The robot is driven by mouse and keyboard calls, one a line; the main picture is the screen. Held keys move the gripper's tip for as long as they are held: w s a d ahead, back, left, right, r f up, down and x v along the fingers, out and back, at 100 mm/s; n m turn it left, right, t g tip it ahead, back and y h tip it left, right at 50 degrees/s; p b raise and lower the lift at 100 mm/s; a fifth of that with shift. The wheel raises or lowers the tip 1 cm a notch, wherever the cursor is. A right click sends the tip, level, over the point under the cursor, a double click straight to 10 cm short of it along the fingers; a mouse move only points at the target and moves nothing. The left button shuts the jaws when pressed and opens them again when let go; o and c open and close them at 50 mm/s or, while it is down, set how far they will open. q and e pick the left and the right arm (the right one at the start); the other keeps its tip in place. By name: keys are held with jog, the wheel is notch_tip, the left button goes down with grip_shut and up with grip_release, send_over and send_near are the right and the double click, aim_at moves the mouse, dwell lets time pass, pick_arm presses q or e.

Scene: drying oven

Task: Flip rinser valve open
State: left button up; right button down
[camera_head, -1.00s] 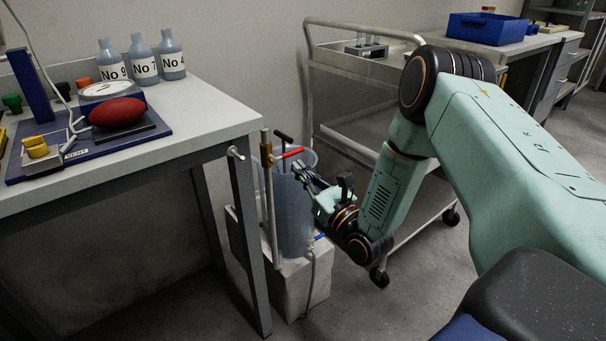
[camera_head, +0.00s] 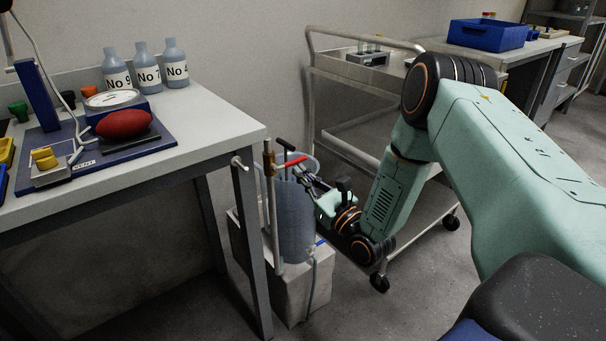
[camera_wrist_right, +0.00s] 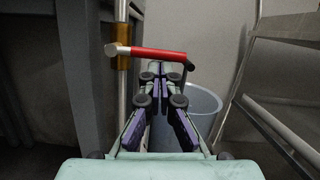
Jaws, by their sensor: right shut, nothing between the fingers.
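The rinser valve has a red lever (camera_head: 290,162) beside an upright metal pipe with a brass fitting (camera_head: 268,160), at the bench's right end. In the right wrist view the red lever (camera_wrist_right: 152,53) lies crosswise just beyond my fingertips, and the brass fitting (camera_wrist_right: 123,60) is left of them. My right gripper (camera_head: 303,176) is shut and empty, close to the lever's right side. It also shows in the wrist view (camera_wrist_right: 157,70), with its tips just below the lever. I cannot tell whether they touch it. My left gripper is not in view.
A grey cylindrical vessel (camera_head: 296,222) stands on a pale block (camera_head: 300,290) below the valve. The bench (camera_head: 205,115) with bottles and a red oval object (camera_head: 124,123) is at left. A metal trolley (camera_head: 345,140) stands behind my right arm.

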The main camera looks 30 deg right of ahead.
aim_at(305, 159)
jog(key=shift+d+r+n, duration=0.1)
jog(key=shift+r+n, duration=0.05)
jog(key=shift+n, duration=0.35)
jog(key=n+p, duration=0.1)
jog(key=r+n+y+p, duration=0.1)
jog(key=n, duration=0.1)
jog(key=r+n+p, duration=0.1)
jog(key=shift+d+n+g+y+p, duration=0.2)
jog(key=shift+n+g+y+p, duration=0.1)
jog(key=r+n+y+p, duration=0.1)
jog(key=n+p, duration=0.1)
jog(key=shift+a+r+n, duration=0.1)
jog(key=shift+r+n, duration=0.2)
jog(key=shift+r, duration=0.05)
jog(key=a+r+n+g+p, duration=0.1)
jog(key=n+p, duration=0.1)
jog(key=n, duration=0.1)
jog(key=a+r+n+g+p, duration=0.1)
jog(key=n+p, duration=0.2)
jog(key=a+r+n+y+p, duration=0.1)
jog(key=n+p, duration=0.2)
jog(key=n, duration=0.1)
jog(key=shift+s+a+r+g, duration=0.15)
jog(key=shift+r+g, duration=0.25)
jog(key=shift+a, duration=0.1)
